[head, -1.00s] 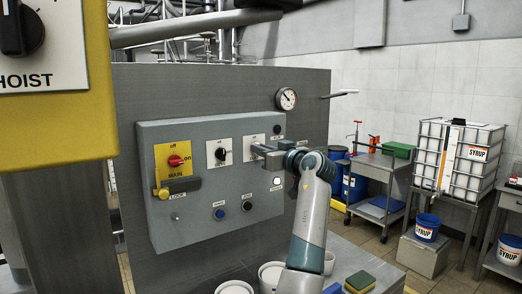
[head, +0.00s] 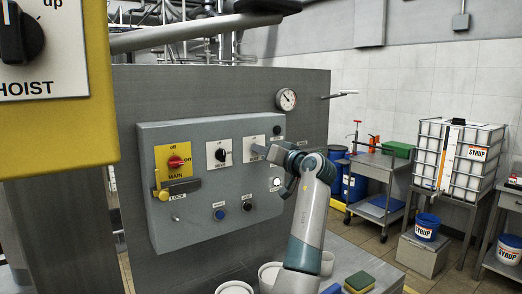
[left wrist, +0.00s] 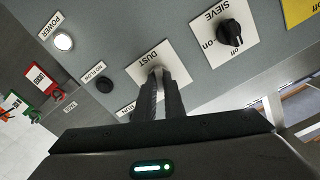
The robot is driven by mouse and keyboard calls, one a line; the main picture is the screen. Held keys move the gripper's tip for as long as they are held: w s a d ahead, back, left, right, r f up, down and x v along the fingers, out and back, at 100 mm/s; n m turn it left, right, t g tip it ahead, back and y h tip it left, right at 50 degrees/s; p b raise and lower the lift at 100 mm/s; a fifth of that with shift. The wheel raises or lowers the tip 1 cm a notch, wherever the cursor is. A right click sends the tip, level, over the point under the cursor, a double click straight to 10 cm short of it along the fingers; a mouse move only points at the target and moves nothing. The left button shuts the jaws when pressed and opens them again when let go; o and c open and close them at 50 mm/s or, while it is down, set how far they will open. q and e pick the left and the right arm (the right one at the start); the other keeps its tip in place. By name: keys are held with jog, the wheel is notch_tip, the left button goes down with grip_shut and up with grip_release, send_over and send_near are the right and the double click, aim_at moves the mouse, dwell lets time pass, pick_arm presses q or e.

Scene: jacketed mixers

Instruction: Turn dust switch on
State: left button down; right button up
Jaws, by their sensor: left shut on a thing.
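The dust switch is on the grey control panel (head: 200,232), on a white plate (head: 254,141) at the panel's upper right. In the left wrist view the plate is marked DUST (left wrist: 134,67). My left gripper (head: 258,151) is at this plate, its fingers closed around the switch's knob. In the left wrist view the fingers (left wrist: 160,82) come together over the middle of the plate and hide most of the knob, so its angle is hard to read. My right gripper is in neither view.
The sieve switch (head: 221,154) is just left of the dust plate. A red main switch (head: 176,162) with a yellow lock lever sits further left. Buttons and a white power lamp (left wrist: 64,42) are close by. A yellow hoist box (head: 60,120) fills the near upper left.

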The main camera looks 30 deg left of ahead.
pick_arm(q)
jog(key=shift+w+m+p, duration=0.1)
jog(key=shift+m+p, duration=3.3)
jog(key=shift+m, duration=3)
jog(key=shift+d+f, duration=0.1)
jog(key=c, duration=1.8)
grip_release()
jog(key=shift+c, duration=0.2)
jog(key=shift+f, duration=0.1)
